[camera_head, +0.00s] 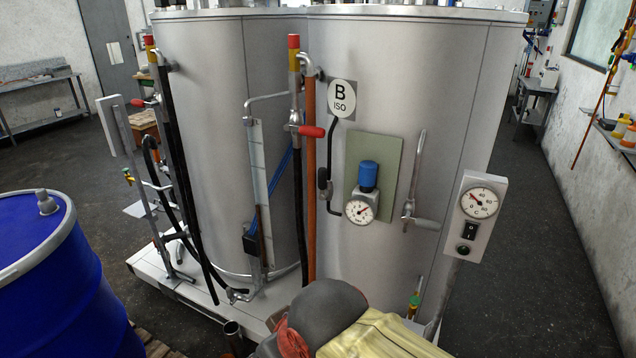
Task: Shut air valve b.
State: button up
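The tank marked B ISO (420,80) stands in the middle of the view, with its round B sign (341,98) near the top. A valve with a red handle (311,131) sits on the pipe left of the sign, its handle lying roughly level. A small black-handled valve (323,180) is on the thin dark line that runs down to a blue-capped regulator with a gauge (361,207). I cannot tell for sure which of these is air valve b. My gripper does not show; my yellow-covered arm fills the bottom middle.
A blue drum (60,280) stands at the lower left. A metal lever (415,190) is on the tank's right side. A gauge and switch box (478,217) stands on a post to its right. Black and orange hoses hang left of tank B. The floor at right is clear.

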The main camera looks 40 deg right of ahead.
aim_at(322, 171)
jog(key=z, duration=1.4)
